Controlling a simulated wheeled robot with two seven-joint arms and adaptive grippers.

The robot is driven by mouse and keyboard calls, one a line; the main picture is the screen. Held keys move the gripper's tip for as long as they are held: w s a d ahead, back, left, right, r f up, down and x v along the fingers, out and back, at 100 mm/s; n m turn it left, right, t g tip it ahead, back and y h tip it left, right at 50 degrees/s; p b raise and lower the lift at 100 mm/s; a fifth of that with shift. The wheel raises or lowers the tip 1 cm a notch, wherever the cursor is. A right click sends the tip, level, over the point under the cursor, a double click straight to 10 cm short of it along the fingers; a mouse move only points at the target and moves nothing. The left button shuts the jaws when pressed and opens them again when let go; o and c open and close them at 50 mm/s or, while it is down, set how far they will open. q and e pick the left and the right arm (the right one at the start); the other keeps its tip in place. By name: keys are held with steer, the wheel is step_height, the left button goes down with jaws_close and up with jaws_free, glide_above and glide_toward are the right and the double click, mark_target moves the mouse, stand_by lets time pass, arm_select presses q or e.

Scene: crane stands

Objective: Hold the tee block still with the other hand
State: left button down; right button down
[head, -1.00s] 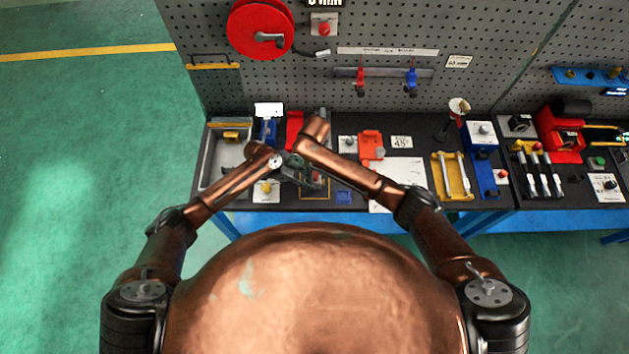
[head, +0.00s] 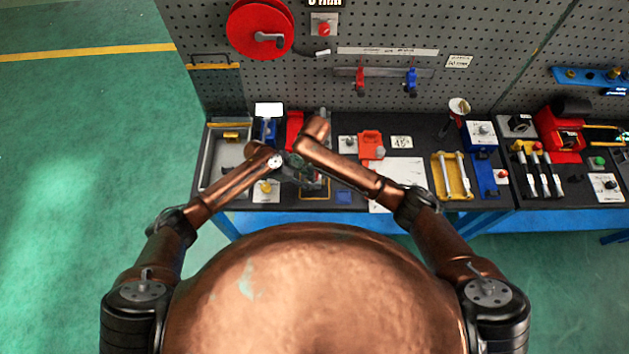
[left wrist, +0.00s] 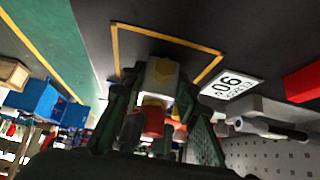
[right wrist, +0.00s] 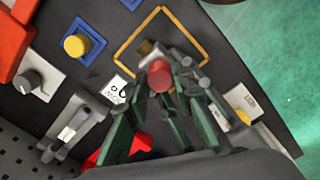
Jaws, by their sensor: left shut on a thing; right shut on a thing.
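The tee block (left wrist: 163,75) shows in the left wrist view as a pale grey block with a yellow hexagonal face, over a yellow-outlined square on the dark bench. A red round part (right wrist: 160,76) beside it shows between my right gripper's tips. My left gripper (left wrist: 158,103) has its green fingers on both sides of the block and is shut on it. My right gripper (right wrist: 155,88) is shut at the red part, which seems to belong to the tee block. The fingers of both grippers crowd together and hide much of it. In the head view my forearms cover most of this spot.
The yellow outline (right wrist: 203,38) is close below the grippers. A blue pad with a yellow knob (right wrist: 76,46), a white number card (left wrist: 232,85) and a red item (left wrist: 303,82) lie nearby. A grey tray (head: 213,165) is at the bench's left. The pegboard rises behind.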

steer(key=shift+r, duration=0.1)
stand_by(0.3)
steer(key=shift+w+n, duration=0.1)
steer(key=shift+n, duration=0.8)
steer(key=n, duration=0.3)
steer(key=shift+n, duration=0.3)
steer(key=shift+r+n, duration=0.1)
steer(key=shift+n, duration=2.4)
steer(key=n, duration=0.4)
steer(key=shift+n, duration=0.4)
